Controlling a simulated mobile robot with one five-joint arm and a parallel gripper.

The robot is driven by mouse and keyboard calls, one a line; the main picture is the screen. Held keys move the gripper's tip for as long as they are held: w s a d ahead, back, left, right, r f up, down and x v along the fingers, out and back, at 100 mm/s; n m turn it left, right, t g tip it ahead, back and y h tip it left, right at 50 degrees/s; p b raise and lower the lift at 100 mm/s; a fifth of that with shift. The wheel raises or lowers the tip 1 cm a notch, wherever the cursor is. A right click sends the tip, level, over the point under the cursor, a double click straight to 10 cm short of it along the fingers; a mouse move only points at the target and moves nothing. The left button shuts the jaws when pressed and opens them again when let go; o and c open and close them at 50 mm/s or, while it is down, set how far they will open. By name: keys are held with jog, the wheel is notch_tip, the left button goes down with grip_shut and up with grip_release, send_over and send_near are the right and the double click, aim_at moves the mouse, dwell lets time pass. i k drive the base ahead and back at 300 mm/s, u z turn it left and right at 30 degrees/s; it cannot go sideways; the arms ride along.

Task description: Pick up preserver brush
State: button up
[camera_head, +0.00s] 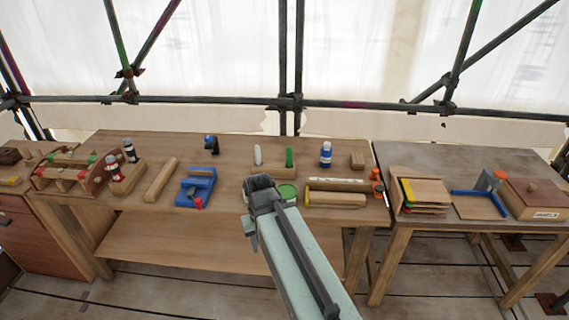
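My arm reaches up from the bottom of the view, with its dark end, my gripper (259,184), over the front middle of the wooden workbench (130,222). Its fingertips cannot be made out, so its opening is unclear. A green-topped round tin (288,193) is just right of my gripper, partly hidden by my arm. Behind it stand a slim green upright item (290,157) and a slim white one (257,156). I cannot tell for certain which thing is the preserver brush; it may be small or hidden behind my arm.
A blue vise-like tool (197,187), a wood block (161,179) and a blue-and-white bottle (326,154) stand on the bench. Pale wooden pieces (336,198) lie right of my gripper. A second table (455,161) is at right. Scaffold poles (215,101) run behind.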

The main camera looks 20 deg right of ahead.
aim_at(289, 151)
jog(key=u, duration=0.05)
jog(key=i, duration=1.5)
jog(key=u, duration=0.9)
